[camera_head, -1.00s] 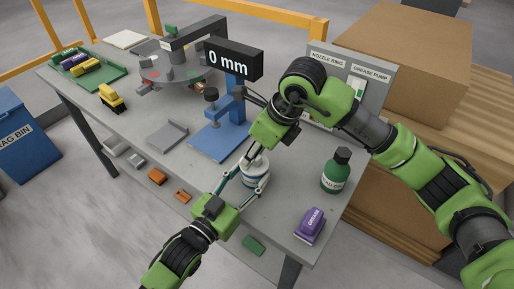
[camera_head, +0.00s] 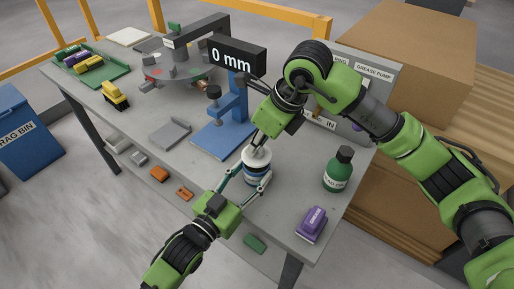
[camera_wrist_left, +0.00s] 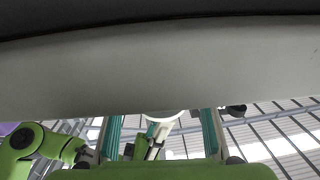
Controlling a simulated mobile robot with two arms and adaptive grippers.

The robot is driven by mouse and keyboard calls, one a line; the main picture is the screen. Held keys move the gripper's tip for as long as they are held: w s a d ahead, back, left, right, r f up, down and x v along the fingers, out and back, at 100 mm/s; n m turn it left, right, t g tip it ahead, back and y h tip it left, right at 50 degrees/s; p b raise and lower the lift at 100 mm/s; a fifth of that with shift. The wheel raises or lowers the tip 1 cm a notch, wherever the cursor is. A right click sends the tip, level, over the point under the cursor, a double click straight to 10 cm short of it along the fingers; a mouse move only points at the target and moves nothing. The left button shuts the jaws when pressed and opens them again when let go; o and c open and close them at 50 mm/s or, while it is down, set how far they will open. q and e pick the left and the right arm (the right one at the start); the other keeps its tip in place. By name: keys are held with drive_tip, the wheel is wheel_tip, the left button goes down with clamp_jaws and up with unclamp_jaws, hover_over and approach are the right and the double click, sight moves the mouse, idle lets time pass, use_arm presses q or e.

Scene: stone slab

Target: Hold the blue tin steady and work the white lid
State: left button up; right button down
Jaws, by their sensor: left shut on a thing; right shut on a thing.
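The blue tin (camera_head: 256,174), banded in blue and white, stands upright near the front edge of the grey bench. The white lid (camera_head: 257,155) is at its top; I cannot tell whether it is seated or slightly raised. My left gripper (camera_head: 256,184) is shut on the tin, its thin fingers on either side of the body. My right gripper (camera_head: 260,147) comes from above and is shut on the lid, partly covering it. In the left wrist view, the teal fingers show beside a white rounded edge, with my right arm behind.
A green bottle (camera_head: 338,171) and a purple grease box (camera_head: 312,223) stand to the right of the tin. A blue gauge stand (camera_head: 222,140) with a "0 mm" display (camera_head: 238,56) is behind left. Bare bench lies between.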

drive_tip(key=shift+r, duration=2.8)
use_arm(q)
drive_tip(key=o, duration=1.7)
drive_tip(key=shift+c, duration=0.2)
drive_tip(key=v, duration=1.2)
drive_tip(key=shift+f, duration=0.1)
